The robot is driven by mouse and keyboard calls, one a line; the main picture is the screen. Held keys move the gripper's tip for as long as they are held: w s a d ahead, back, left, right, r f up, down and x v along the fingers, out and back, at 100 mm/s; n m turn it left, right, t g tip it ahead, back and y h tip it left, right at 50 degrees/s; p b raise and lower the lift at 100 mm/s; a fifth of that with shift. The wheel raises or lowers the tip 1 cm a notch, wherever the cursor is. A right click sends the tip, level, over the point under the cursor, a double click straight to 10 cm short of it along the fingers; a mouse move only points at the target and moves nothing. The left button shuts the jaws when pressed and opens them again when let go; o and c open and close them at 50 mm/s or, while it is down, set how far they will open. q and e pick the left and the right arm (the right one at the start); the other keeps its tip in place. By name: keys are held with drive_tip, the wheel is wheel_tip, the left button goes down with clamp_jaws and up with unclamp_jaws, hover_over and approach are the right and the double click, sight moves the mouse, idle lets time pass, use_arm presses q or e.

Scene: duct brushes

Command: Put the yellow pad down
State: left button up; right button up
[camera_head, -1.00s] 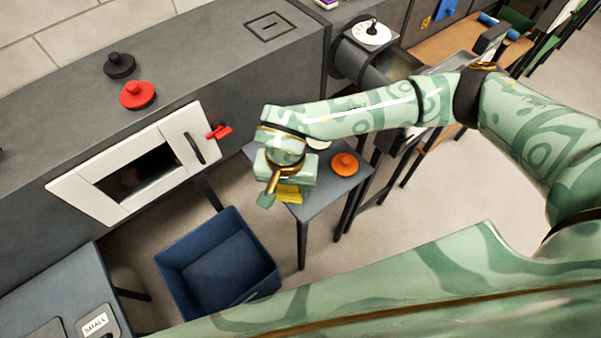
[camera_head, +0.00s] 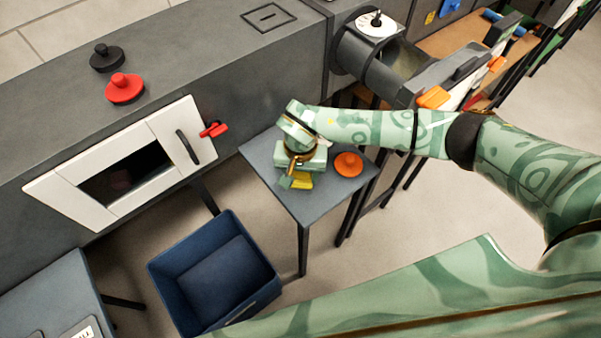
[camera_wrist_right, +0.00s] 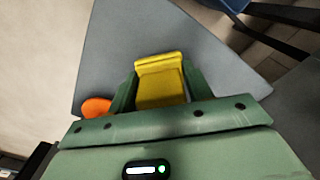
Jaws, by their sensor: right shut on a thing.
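The yellow pad (camera_head: 301,181) is at my right gripper (camera_head: 293,182), over the small grey table (camera_head: 312,205). In the right wrist view the yellow pad (camera_wrist_right: 160,80) sits between the two green fingers of my right gripper (camera_wrist_right: 160,90), which is shut on it. The grey tabletop (camera_wrist_right: 130,30) lies beneath the pad. I cannot tell whether the pad touches the tabletop. My left gripper is not in view.
An orange knobbed disc (camera_head: 348,164) lies on the table right of my gripper, and also shows in the wrist view (camera_wrist_right: 96,107). A blue bin (camera_head: 213,270) stands on the floor to the left. A white-framed hatch (camera_head: 125,165) with a red latch is behind.

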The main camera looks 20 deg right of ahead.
drive_tip(key=shift+f, duration=0.15)
drive_tip(key=o, duration=1.3)
wheel_tip(320, 180, up, 12)
drive_tip(key=p, duration=0.3)
drive_tip(key=shift+s+r, duration=0.1)
drive_tip(key=shift+r, duration=0.1)
